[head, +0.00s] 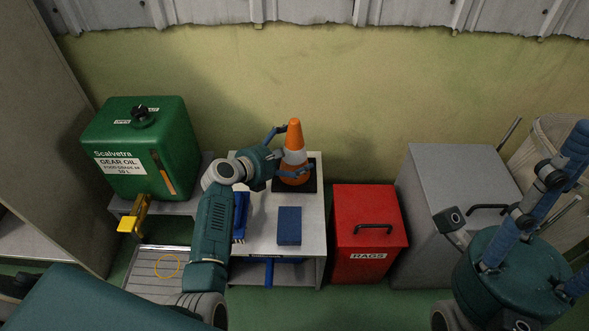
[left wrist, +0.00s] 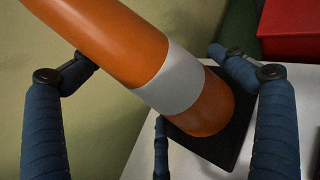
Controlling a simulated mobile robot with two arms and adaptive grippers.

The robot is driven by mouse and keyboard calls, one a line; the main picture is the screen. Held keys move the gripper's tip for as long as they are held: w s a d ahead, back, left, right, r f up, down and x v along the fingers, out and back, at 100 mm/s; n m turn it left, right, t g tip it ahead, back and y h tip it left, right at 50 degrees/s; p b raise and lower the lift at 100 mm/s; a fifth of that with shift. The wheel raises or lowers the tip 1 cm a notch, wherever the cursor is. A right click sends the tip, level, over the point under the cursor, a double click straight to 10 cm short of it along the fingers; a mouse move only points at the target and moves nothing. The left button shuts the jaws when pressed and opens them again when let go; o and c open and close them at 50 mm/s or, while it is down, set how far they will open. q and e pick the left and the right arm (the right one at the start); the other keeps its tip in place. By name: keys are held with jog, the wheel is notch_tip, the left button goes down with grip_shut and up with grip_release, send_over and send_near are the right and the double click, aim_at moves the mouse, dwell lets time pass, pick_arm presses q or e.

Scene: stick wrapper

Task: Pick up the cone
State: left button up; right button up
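The cone (head: 294,152) is orange with a white band and stands upright on its black square base at the back of a small light table. My left gripper (head: 289,151) is at the cone, with one finger beside its upper left and another across its lower front. In the left wrist view the cone (left wrist: 185,80) lies between the spread blue fingers (left wrist: 152,62). They look open around it, and firm contact cannot be made out. My right gripper (head: 545,200) is far to the right, its fingers spread and empty, partly cut off by the frame.
The table (head: 310,235) also holds a dark blue block (head: 289,226) and a blue item (head: 240,215). A red rags bin (head: 368,215) and a grey cabinet (head: 450,165) stand to the right. A green gear oil can (head: 170,130) stands left. The wall is close behind.

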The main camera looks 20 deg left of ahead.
pick_arm(q)
jog(key=c, duration=1.7)
jog(key=shift+c, duration=0.2)
